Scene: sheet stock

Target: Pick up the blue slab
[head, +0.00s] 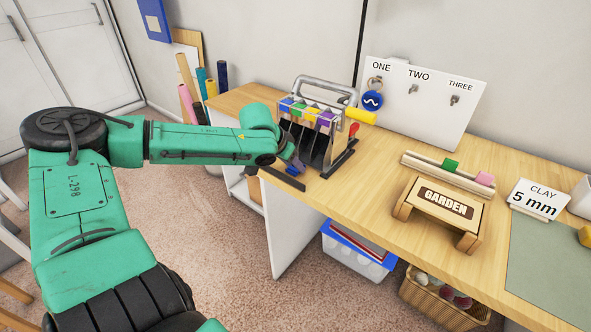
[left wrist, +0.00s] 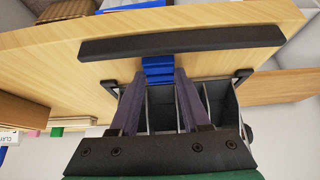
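The blue slab (left wrist: 158,66) lies between the fingertips of my left gripper (left wrist: 159,82) in the left wrist view, with its far end showing past them. No gap shows between the fingers and its sides, so the gripper looks shut on it. In the head view, my left gripper (head: 294,161) is low at the left front of the dark rack (head: 317,152), with a bit of blue showing there. Whether the slab touches the rack or table is hidden. My right gripper is not in view.
The rack has a grey handle and blue, green, yellow and purple tags. On the wooden table (head: 375,195) stand a GARDEN stand (head: 442,202), a grooved holder with green and pink pieces, and a clay sign (head: 538,199). A hook board (head: 420,105) stands behind.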

